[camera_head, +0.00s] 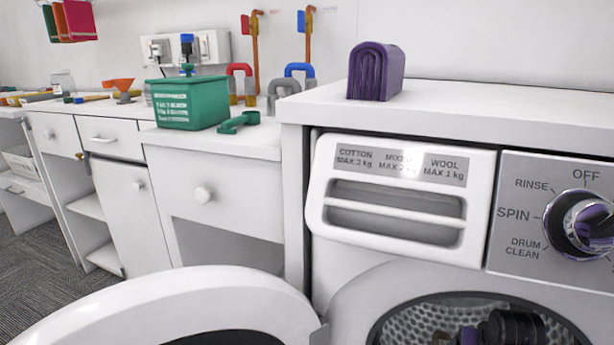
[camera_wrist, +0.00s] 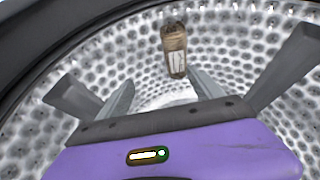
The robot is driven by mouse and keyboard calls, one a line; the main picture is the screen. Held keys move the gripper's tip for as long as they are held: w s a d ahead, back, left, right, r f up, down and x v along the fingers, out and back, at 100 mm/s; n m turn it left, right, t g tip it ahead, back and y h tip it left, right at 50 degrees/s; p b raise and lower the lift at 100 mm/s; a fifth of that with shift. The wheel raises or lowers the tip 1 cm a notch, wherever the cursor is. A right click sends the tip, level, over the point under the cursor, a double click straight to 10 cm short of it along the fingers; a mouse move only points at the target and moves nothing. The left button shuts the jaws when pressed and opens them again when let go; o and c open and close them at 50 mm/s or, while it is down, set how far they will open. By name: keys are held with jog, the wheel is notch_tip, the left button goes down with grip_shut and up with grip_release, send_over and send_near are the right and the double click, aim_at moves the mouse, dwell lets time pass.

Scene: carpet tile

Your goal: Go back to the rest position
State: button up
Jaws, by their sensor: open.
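My gripper (camera_wrist: 160,95) is inside the washing machine drum (camera_wrist: 235,45) in the wrist view. Its two grey fingers are apart with nothing between them. A brown bottle-like item with a pale label (camera_wrist: 174,48) lies in the drum beyond the fingertips. In the head view, part of my dark and purple arm end (camera_head: 500,328) shows low in the round opening of the washing machine (camera_head: 330,280). The fingers are hidden in that view. The machine's door (camera_head: 170,310) stands open to the left.
A folded purple cloth (camera_head: 376,72) lies on the white top (camera_head: 470,105) above the machine. A green box (camera_head: 188,103) and a green scoop (camera_head: 238,122) sit on the lower counter. The rim of the drum opening surrounds my arm. Grey carpet (camera_head: 40,280) shows at the left.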

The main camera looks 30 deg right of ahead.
jog(key=w+d+r+t+h, duration=0.2)
jog(key=w+r+t+h, duration=0.15)
jog(key=r, duration=0.35)
jog(key=a+r+n+t, duration=0.1)
jog(key=a+r+t, duration=0.15)
jog(key=a, duration=0.65)
jog(key=a+r+t, duration=0.2)
jog(key=a+t, duration=0.1)
jog(key=a, duration=0.5)
jog(key=s+a+r+n+t+y, duration=0.3)
jog(key=s+a+n+y, duration=0.55)
jog(key=s+a, duration=1.6)
notch_tip(320, 180, up, 32)
jog(key=g+p, duration=0.1)
jog(key=p, duration=3)
jog(key=shift+a+h, duration=0.15)
jog(key=shift+h, duration=0.25)
